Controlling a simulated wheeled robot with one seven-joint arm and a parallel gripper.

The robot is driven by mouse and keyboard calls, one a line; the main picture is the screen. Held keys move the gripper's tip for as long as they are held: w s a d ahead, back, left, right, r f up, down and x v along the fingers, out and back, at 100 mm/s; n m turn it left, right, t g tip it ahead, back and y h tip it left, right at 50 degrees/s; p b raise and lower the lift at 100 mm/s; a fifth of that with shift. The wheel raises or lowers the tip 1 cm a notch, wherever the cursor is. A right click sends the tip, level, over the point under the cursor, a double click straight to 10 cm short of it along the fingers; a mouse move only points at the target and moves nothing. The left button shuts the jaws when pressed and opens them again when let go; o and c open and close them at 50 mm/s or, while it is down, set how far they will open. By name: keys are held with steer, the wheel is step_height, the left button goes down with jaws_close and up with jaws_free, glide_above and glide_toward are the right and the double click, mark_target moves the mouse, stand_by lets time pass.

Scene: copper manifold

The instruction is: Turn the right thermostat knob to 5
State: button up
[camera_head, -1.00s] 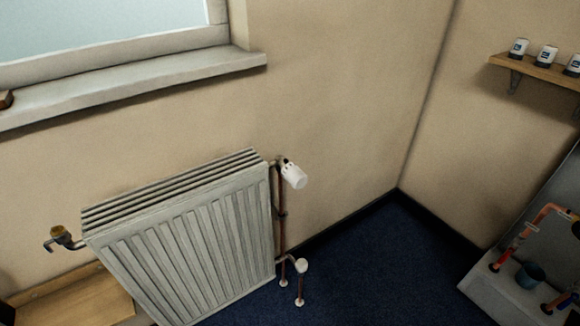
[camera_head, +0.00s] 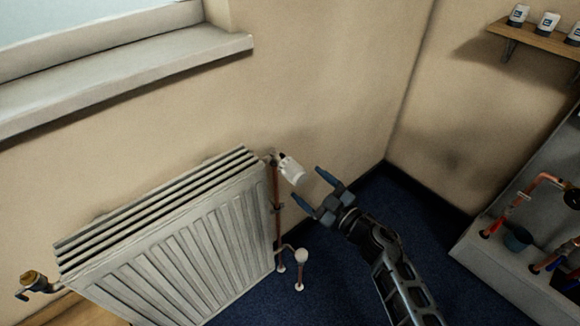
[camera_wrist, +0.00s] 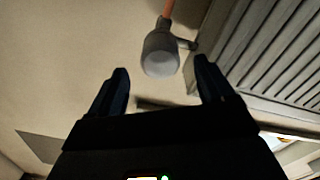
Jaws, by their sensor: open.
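The white thermostat knob (camera_head: 291,169) sits on the valve at the radiator's upper right corner in the head view.
The ribbed radiator (camera_head: 180,240) stands left of the knob, under a window sill (camera_head: 120,75). A shelf (camera_head: 540,38) and a pipe bench (camera_head: 480,258) are at the right. The floor between is clear.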

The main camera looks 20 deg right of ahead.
mark_target(293, 172)
steer(key=b+x, duration=0.1)
steer(key=x, duration=0.6)
steer(key=shift+w, duration=0.1)
steer(key=shift+c, duration=0.4)
steer(key=c, duration=1)
steer(key=shift+o, duration=0.2)
steer(key=shift+a+n, duration=0.1)
steer(key=shift+n, duration=0.3)
steer(key=n, duration=0.4)
steer(key=shift+n, duration=0.4)
steer(key=n+b, duration=0.1)
steer(key=n, duration=0.5)
steer(key=shift+n, duration=0.3)
